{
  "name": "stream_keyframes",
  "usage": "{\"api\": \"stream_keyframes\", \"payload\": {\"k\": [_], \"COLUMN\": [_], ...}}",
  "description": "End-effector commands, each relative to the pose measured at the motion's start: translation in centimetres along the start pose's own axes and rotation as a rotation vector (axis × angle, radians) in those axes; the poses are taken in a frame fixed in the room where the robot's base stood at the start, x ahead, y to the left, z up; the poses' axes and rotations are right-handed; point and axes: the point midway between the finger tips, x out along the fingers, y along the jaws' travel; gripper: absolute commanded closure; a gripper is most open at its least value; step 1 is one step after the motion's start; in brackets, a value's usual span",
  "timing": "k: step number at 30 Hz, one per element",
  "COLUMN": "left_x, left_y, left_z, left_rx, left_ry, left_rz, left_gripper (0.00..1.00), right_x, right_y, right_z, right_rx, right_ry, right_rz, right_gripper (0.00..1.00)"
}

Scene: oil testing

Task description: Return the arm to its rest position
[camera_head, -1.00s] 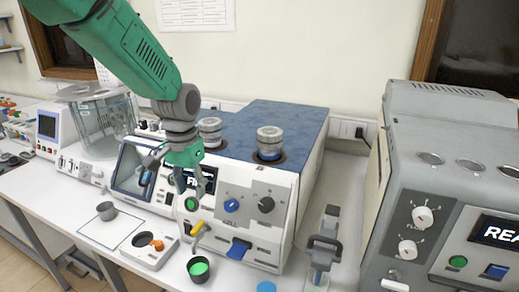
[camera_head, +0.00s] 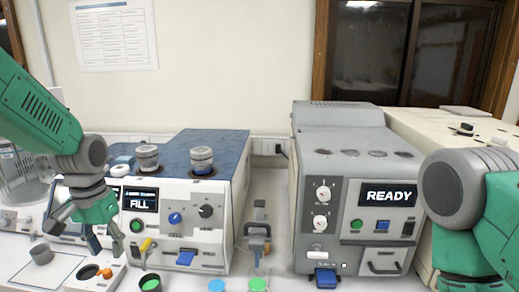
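My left arm (camera_head: 40,110) is green with grey joints and comes in from the left. My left gripper (camera_head: 86,232) hangs in front of the left part of the blue-topped machine, above the bench. Its fingers are spread and nothing shows between them. My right arm (camera_head: 490,215) fills the right edge, bent at a grey joint, in front of the grey machine's right side. Its gripper is outside the picture.
The blue-topped machine (camera_head: 180,262) displays FILL, and the grey machine (camera_head: 338,172) displays READY. A clamp stand (camera_head: 257,232) stands between the machines.

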Motion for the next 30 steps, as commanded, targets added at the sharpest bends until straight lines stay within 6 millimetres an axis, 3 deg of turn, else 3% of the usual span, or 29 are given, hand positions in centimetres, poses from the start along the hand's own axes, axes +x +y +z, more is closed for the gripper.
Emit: {"api": "stream_keyframes", "payload": {"k": [10,17,20,23,27,30], "left_x": [7.4,14.7,19.1,25.0,34.3,39.8], "left_y": [0.8,1.6,2.1,2.8,3.9,4.5], "left_z": [1.3,3.9,5.6,8.3,14.1,19.0], "left_rx": [0.000,0.001,0.001,-0.001,-0.005,-0.007], "left_ry": [-0.001,0.006,0.008,0.008,0.012,0.019], "left_rz": [0.001,0.001,0.001,0.002,0.001,-0.001], "left_gripper": [0.66,0.66,0.66,0.66,0.66,0.66], "right_x": [2.2,4.5,5.9,8.0,11.8,14.4], "right_y": [0.0,0.0,-0.1,-0.1,-0.1,-0.1], "right_z": [0.1,0.2,0.3,0.4,0.7,0.8], "right_rx": [0.000,0.000,0.000,0.000,0.000,0.000], "right_ry": [0.000,0.000,0.000,0.000,0.000,0.000], "right_rz": [0.000,0.000,0.000,0.000,0.000,0.000], "right_gripper": [0.60,0.60,0.60,0.60,0.60,0.60]}}
